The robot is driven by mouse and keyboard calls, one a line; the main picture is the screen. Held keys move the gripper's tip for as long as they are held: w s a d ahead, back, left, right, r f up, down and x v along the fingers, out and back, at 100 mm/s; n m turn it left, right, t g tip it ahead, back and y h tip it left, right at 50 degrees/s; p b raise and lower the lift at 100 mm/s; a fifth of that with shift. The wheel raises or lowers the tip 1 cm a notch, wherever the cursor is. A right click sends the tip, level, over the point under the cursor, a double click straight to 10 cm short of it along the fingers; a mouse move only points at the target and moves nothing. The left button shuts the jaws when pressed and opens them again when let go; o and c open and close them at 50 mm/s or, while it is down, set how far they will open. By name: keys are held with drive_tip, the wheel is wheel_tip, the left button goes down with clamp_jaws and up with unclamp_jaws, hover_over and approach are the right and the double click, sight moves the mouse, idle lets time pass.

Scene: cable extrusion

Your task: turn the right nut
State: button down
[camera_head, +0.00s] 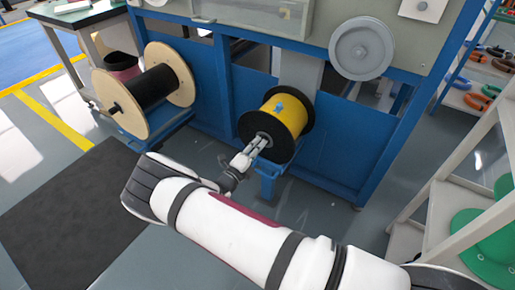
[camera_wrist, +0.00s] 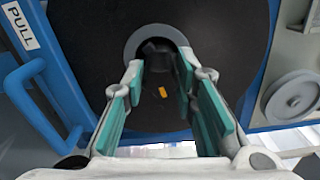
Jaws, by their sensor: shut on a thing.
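The yellow cable spool (camera_head: 285,112) with black flanges sits on the blue machine frame. The right nut (camera_wrist: 158,29) shows as a grey ring around the dark centre of the black flange (camera_wrist: 220,60). My gripper (camera_wrist: 160,68) reaches to the middle of this flange, with its green-padded fingers on either side of the centre, shut on the nut. In the head view my gripper (camera_head: 255,145) meets the spool's near face from the front left. The fingers hide part of the nut, so its exact contact is hard to see.
A wooden-flanged spool of black cable (camera_head: 150,88) stands to the left. A grey wheel (camera_head: 361,49) is above right. A blue handle (camera_wrist: 25,85) with a PULL label is at the left. Shelves (camera_head: 450,205) stand at the right.

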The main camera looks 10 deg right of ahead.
drive_tip(key=n, duration=0.4)
drive_tip(key=shift+f+n, duration=0.1)
drive_tip(key=shift+n, duration=0.2)
drive_tip(key=n, duration=0.3)
drive_tip(key=shift+n, duration=0.3)
drive_tip(key=n, duration=0.4)
drive_tip(key=shift+a+b, duration=0.1)
drive_tip(key=shift+b, duration=0.25)
drive_tip(key=shift+n, duration=1.8)
drive_tip(key=c, duration=1.3)
unclamp_jaws()
drive_tip(key=v, duration=1.2)
